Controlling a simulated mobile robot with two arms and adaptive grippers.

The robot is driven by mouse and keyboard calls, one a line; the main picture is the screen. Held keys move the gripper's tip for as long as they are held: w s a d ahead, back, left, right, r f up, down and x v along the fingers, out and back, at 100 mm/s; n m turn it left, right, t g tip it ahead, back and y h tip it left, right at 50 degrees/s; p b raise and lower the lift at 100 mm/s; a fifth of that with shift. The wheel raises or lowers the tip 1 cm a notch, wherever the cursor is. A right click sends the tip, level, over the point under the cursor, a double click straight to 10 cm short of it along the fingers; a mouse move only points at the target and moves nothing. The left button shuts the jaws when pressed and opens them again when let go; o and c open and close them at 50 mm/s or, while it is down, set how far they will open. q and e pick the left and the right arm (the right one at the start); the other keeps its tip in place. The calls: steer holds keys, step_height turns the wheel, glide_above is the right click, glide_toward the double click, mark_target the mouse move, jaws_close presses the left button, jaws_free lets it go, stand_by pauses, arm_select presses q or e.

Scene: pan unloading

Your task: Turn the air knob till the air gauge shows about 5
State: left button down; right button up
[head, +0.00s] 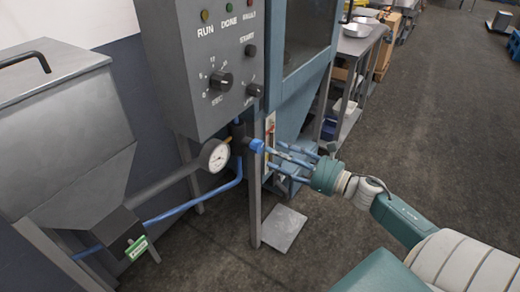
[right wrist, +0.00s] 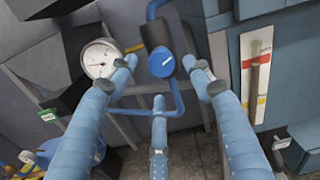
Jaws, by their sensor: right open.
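The blue air knob (head: 257,145) sits on a dark fitting below the grey control box. In the right wrist view the knob (right wrist: 161,62) shows ahead, between the fingertips. The round white air gauge (head: 215,156) is just left of the knob; it also shows in the right wrist view (right wrist: 100,59). Its needle is too small to read surely. My right gripper (head: 274,154) points left at the knob, its blue fingers spread and empty, tips close to it. I cannot tell whether any tip touches it. My left gripper is not in view.
The control box (head: 215,65) with black dials and lamps hangs above the knob. A grey hopper (head: 65,120) stands at left, and a blue hose (head: 195,203) runs below the gauge. A metal post (head: 254,205) stands under the knob. Open floor (head: 440,120) lies at right.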

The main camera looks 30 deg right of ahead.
mark_target(261, 148)
steer(key=x, duration=0.6)
steer(key=shift+w, duration=0.35)
steer(key=c, duration=1.1)
